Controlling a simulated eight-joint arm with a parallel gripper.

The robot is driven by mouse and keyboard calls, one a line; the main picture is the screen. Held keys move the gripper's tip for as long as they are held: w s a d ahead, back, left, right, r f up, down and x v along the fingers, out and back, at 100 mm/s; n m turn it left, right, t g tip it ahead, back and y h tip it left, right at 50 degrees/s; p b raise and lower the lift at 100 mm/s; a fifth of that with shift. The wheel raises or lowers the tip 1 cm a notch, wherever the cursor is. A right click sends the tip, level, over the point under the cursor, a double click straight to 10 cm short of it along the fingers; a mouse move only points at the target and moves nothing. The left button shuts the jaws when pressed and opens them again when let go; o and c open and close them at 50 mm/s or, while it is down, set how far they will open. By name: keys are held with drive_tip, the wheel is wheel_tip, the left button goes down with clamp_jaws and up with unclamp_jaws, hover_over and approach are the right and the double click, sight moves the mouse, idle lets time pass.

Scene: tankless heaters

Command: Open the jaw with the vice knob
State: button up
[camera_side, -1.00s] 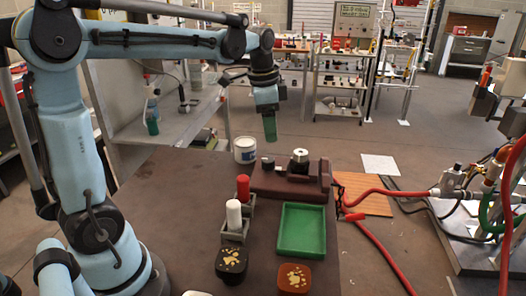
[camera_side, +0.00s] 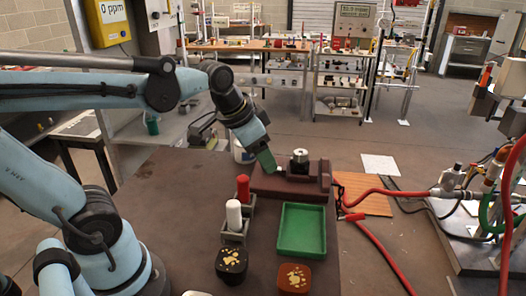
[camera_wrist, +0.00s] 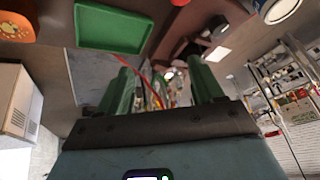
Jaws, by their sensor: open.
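The vice (camera_side: 318,172) is a dark maroon block on the brown bench, with a silver cylinder (camera_side: 300,156) upright on it. My gripper (camera_side: 271,168) has green fingers and tilts down at the left end of the vice in the side view. It covers the place of the small dark vice knob, so the knob is mostly hidden. I cannot tell whether the fingers touch it. In the wrist view my gripper (camera_wrist: 163,85) shows two green fingers apart, with nothing clearly between them. The maroon vice (camera_wrist: 200,25) shows upside down beyond them.
A green tray (camera_side: 280,232) lies in front of the vice. A holder with a white cylinder (camera_side: 234,216) and a red cylinder (camera_side: 243,187) stands to its left. A black pot (camera_side: 231,262) and a brown pot (camera_side: 294,279) stand in front. A white tub (camera_side: 240,152) is partly hidden behind my gripper.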

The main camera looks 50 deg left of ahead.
drive_tip(key=shift+s+d+f+n+t, duration=0.45)
drive_tip(key=shift+s+d+f+n, duration=0.15)
drive_tip(key=shift+s+f, duration=0.25)
drive_tip(key=shift+s+d+f+n+t, duration=0.5)
drive_tip(key=shift+s+d+f, duration=0.15)
drive_tip(key=shift+s, duration=0.25)
